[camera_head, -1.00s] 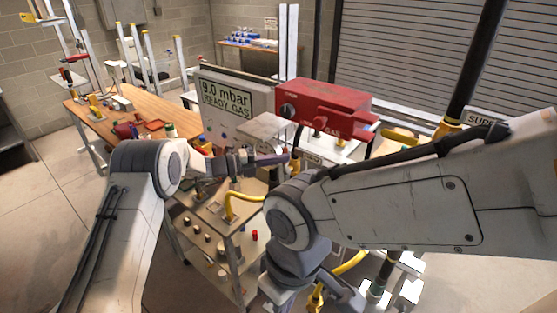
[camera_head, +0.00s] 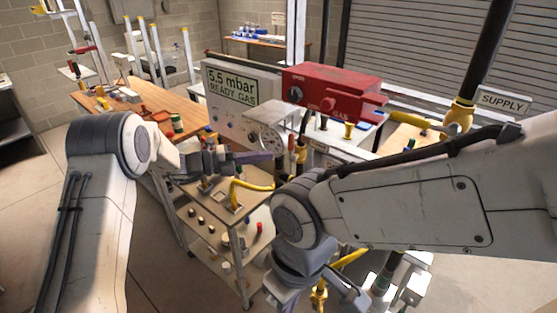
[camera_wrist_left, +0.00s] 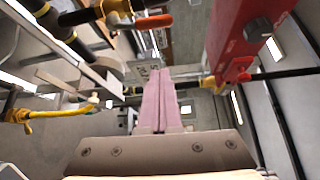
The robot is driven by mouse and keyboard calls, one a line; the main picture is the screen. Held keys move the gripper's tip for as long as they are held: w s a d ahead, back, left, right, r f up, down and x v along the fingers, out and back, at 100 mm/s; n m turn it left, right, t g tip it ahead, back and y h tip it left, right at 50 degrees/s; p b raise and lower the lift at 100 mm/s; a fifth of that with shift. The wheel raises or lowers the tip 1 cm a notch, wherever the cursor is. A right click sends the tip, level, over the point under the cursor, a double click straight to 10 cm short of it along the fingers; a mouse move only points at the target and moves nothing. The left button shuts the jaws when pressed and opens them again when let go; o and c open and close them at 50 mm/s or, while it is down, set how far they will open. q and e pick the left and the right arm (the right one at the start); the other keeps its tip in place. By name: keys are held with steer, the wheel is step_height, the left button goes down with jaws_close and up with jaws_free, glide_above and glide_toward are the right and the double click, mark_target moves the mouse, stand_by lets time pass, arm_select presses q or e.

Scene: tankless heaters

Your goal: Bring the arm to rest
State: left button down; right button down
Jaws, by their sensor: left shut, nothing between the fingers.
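My left gripper (camera_head: 262,157) is in front of the gauge panel and below the red box, with its purple fingers partly hidden in the head view. In the left wrist view its two fingers (camera_wrist_left: 159,104) lie flat together, shut and empty. My right arm comes in from the right and bends down at the lower middle; its fingertips are not visible.
A panel (camera_head: 222,84) reads "5.5 mbar READY GAS". The red box (camera_head: 330,86) with knobs is beside it. A cart (camera_head: 205,215) with a yellow hose (camera_head: 240,190) stands below. A wooden workbench (camera_head: 150,93) is behind left. Open floor lies at the left.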

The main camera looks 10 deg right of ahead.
arm_select(q)
steer(key=shift+a, duration=0.45)
